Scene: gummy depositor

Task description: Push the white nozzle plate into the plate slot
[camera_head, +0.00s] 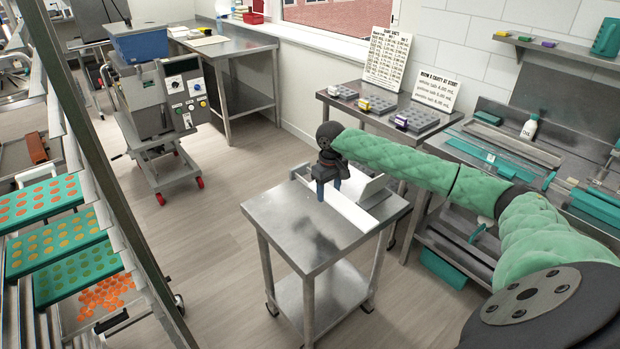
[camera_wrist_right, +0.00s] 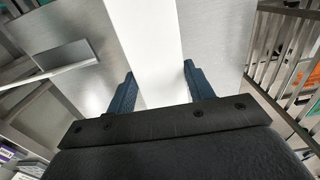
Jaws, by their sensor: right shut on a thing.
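The white nozzle plate (camera_head: 352,213) is a long flat strip on the small steel cart. My right gripper (camera_head: 325,190) is over its far left part, pointing down, with blue fingers. In the right wrist view the white plate (camera_wrist_right: 152,40) runs between the two fingers of my right gripper (camera_wrist_right: 158,72), which is shut on it. Whether the plate is lifted off the cart is unclear. The depositor (camera_head: 160,98), with a blue hopper on top and a button panel, stands apart at the back left. The plate slot cannot be made out. My left gripper is out of view.
The steel cart (camera_head: 285,222) has bare top to the plate's left. A grey angled piece (camera_head: 371,190) stands beside the plate. A rack with green gummy trays (camera_head: 45,198) is at left. Open floor lies between cart and depositor. Mold blocks (camera_head: 423,117) sit on the back table.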

